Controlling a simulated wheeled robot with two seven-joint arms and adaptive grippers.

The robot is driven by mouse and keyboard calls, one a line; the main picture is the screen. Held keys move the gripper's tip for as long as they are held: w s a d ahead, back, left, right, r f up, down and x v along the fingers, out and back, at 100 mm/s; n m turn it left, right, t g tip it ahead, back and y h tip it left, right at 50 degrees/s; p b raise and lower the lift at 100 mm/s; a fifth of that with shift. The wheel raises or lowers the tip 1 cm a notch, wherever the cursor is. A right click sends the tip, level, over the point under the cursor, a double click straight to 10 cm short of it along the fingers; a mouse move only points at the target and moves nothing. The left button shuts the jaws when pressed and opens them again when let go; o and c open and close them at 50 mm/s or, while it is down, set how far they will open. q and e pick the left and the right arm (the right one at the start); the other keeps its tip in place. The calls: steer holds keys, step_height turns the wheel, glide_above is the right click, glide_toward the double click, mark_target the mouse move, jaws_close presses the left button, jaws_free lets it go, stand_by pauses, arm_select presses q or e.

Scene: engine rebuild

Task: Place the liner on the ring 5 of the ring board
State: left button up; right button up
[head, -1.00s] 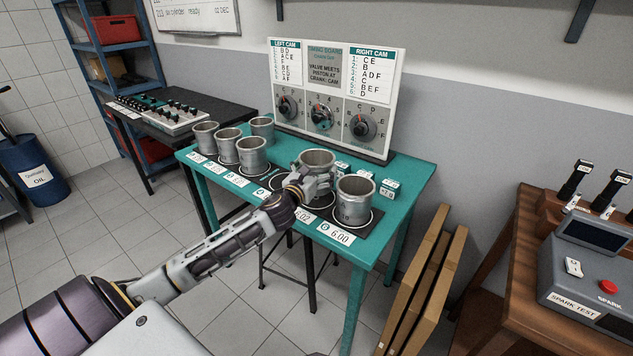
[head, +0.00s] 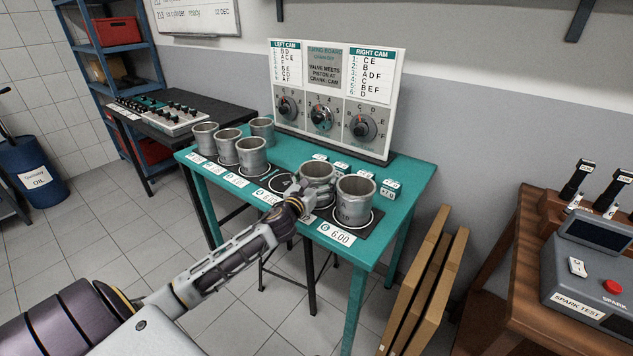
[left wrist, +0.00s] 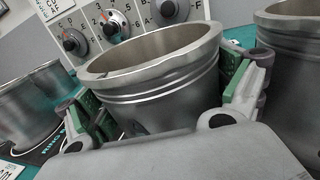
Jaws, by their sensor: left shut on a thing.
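My left gripper (head: 308,202) is shut on a grey metal liner (head: 318,174), which is upright. The left wrist view shows the liner (left wrist: 150,80) between the green-padded fingers (left wrist: 165,108). It is over the fifth place of the dark ring board (head: 374,230), between an empty ring (head: 281,183) on its left and the liner standing at the 6.00 label (head: 336,233). The gripper and liner hide most of the ring below, so I cannot tell whether the liner's base touches the board. My right gripper is not in view.
Several liners (head: 252,155) stand left on the teal table (head: 408,180); another liner (head: 355,198) stands close on the right. A white panel with dials (head: 335,115) rises behind. Small labelled blocks (head: 390,188) lie at the back right.

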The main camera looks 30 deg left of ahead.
arm_select(q)
steer(key=shift+r, duration=0.1)
steer(key=o, duration=1)
steer(key=shift+f, duration=0.2)
steer(key=shift+r, duration=0.15)
steer(key=shift+s+d, duration=0.25)
steer(key=shift+s, duration=1.75)
steer(key=shift+s+d, duration=0.2)
steer(key=shift+s, duration=1.8)
steer(key=shift+s+d, duration=0.25)
steer(key=shift+s, duration=1.75)
